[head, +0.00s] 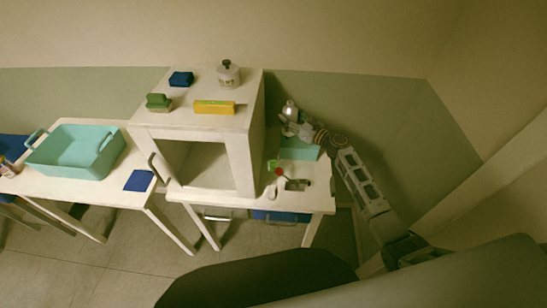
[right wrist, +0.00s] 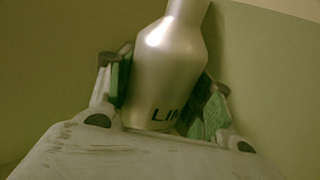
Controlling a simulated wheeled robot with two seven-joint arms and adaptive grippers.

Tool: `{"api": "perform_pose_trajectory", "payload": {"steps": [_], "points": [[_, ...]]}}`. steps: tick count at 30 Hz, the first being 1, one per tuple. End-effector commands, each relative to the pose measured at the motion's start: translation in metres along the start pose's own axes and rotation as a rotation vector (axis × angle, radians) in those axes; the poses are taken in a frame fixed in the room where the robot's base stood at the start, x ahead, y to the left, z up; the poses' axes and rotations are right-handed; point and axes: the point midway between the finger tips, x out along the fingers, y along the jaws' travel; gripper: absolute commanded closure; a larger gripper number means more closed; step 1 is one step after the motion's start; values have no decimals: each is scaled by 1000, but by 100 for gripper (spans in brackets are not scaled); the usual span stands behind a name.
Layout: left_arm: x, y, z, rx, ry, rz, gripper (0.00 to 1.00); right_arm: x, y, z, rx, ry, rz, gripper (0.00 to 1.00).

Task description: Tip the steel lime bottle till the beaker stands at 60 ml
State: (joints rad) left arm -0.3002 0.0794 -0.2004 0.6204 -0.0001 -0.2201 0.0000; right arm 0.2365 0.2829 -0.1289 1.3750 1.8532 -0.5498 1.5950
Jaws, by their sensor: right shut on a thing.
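The steel lime bottle (right wrist: 171,62) fills the middle of the right wrist view, silver with dark letters starting "LI" low on its side. My right gripper (right wrist: 168,95) is shut on it, with a green pad on each side. In the head view the bottle (head: 290,107) shows small and shiny, held by my right gripper (head: 291,122) above the back of the small right table. It looks close to upright there; its exact tilt is hard to tell. I cannot make out the beaker or its level in either view. My left gripper is not in view.
The right table (head: 318,200) holds a teal mat (head: 299,153), a small green item (head: 272,163), a red-topped item (head: 279,172) and a grey item (head: 298,185). A white open-fronted cabinet (head: 245,165) stands just left. A teal basket (head: 75,165) sits on the left table.

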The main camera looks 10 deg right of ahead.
Motion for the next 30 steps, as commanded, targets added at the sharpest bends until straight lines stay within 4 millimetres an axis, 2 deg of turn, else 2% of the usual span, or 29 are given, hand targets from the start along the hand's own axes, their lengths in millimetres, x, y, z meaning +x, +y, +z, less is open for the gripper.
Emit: {"api": "perform_pose_trajectory", "payload": {"steps": [21,30], "points": [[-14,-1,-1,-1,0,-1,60,5,-31,33,0,-1,0,83],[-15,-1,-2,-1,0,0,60,6,-36,37,0,-1,1,83]]}}
